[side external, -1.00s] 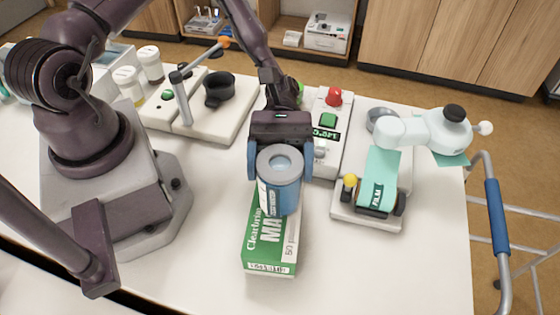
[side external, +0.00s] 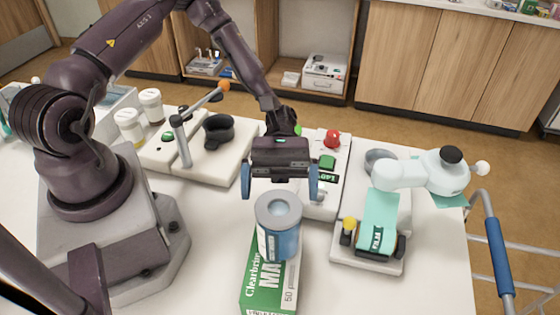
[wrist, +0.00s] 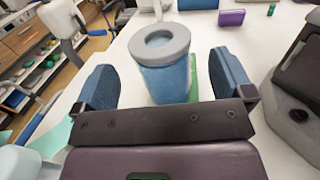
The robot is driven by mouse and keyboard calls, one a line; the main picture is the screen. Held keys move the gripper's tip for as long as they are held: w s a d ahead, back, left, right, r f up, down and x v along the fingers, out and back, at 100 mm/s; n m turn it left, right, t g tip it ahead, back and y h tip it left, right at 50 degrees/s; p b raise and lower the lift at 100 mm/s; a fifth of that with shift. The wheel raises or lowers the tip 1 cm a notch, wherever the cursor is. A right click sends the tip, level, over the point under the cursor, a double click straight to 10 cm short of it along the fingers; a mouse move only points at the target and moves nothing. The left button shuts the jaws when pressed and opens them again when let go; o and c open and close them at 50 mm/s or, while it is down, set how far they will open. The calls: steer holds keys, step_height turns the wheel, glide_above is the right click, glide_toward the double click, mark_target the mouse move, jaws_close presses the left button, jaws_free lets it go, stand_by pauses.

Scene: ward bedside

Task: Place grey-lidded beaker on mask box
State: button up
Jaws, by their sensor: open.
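The grey-lidded beaker (side external: 278,240) is a blue cup with a grey ring lid. It stands upright on the green and white mask box (side external: 268,285), near the box's far end. My gripper (side external: 280,190) is open and empty, behind and above the beaker in the side view, apart from it. In the wrist view the beaker (wrist: 163,75) shows beyond the spread fingers, with a strip of the green box (wrist: 192,78) beside it.
A device with a red button (side external: 332,138) stands behind on the right. A teal film dispenser (side external: 378,220) is further right. A stand with a black cup holder (side external: 218,133) and white-capped jars (side external: 151,105) are at the back left. The table front right is clear.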

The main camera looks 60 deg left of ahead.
steer(key=v, duration=0.7)
steer(key=s+a+r+m+t+y, duration=0.3)
steer(key=s+r+m+t+y, duration=0.2)
steer(key=r, duration=0.5)
steer(key=s+a+r+m+t+y, duration=0.3)
steer(key=s+r+m+t+y, duration=0.2)
steer(key=r+m+t+y, duration=0.2)
steer(key=shift+s+a+r+t+y, duration=0.25)
steer(key=shift+r+t+y, duration=1.05)
steer(key=shift+r+y, duration=0.55)
